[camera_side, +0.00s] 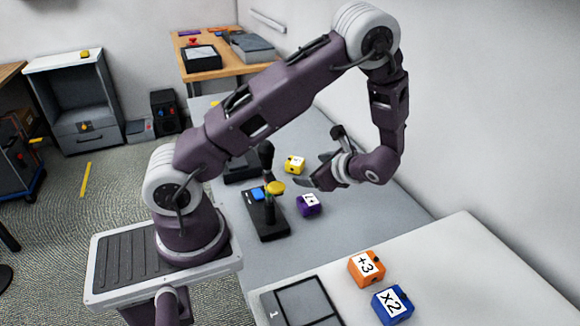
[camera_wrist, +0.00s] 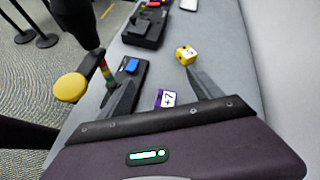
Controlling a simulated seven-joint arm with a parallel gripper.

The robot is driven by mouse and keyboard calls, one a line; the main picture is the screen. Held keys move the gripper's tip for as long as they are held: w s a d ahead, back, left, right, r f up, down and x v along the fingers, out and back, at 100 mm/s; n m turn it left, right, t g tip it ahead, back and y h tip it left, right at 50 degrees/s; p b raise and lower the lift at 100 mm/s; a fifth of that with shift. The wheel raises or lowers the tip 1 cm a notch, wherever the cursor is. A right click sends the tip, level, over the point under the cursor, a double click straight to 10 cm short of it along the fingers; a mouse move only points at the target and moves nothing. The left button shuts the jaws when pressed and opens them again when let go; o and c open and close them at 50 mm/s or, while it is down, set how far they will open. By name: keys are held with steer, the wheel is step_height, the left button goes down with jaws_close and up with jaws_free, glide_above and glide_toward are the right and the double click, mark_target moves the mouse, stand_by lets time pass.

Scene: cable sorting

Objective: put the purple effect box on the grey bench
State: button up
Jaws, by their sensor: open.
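The purple effect box (camera_side: 308,205), with a white label, sits on a long grey surface (camera_side: 353,215). It also shows in the wrist view (camera_wrist: 166,99), between my two fingers and partly hidden by the gripper body. My gripper (camera_side: 312,180) is open and empty, its fingers pointing left and slightly down. In the side view it appears just above the purple box, apart from it. The wrist view shows the gripper's spread fingers too (camera_wrist: 160,82). A lighter grey bench (camera_side: 470,255) stands in front; I cannot tell which surface is the task's grey bench.
A black pedal unit (camera_side: 265,213) with a blue button and a yellow-topped stick stands left of the purple box. A yellow box (camera_side: 295,164) sits behind. An orange box (camera_side: 367,267), a blue box (camera_side: 392,305) and a dark-framed tray (camera_side: 300,302) are on the front bench.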

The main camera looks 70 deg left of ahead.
steer(key=s+d+r+n+t+h, duration=0.3)
steer(key=s+d+r+n+h, duration=0.2)
steer(key=s+d+r, duration=0.3)
steer(key=s+d+r+n+t+h, duration=0.4)
steer(key=s+d+r+n+h, duration=0.2)
steer(key=d+r, duration=0.5)
step_height(320, 180, up, 2)
steer(key=shift+s+r+n, duration=0.15)
steer(key=shift+s+n, duration=0.55)
steer(key=shift+s, duration=0.55)
